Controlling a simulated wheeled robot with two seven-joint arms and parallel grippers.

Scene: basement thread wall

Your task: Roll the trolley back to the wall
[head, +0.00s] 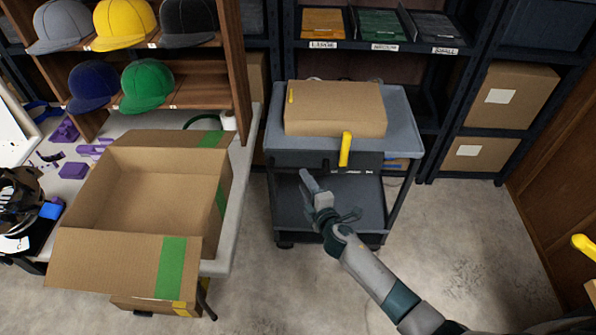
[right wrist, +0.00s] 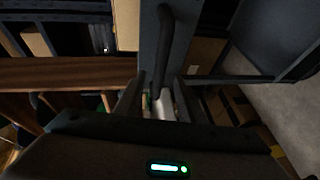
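The trolley (head: 400,118) is grey, with a top tray and a lower shelf, and stands on the floor close in front of the dark wall shelving. A closed cardboard box (head: 335,108) sits on its top tray. My right gripper (head: 306,180) is at the trolley's near side, below the top tray's front edge. In the right wrist view, a dark curved bar (right wrist: 164,50) runs down beside a grey panel toward the gap between my right fingers (right wrist: 156,98). The fingers look apart; contact with the bar is unclear. My left gripper is out of view.
A table (head: 240,185) with an open cardboard box (head: 105,262) stands left of the trolley. Wall shelving (head: 470,70) with labelled bins and boxes is behind. A yellow piece (head: 345,149) hangs over the trolley's front edge. Bare floor (head: 480,230) lies to the right.

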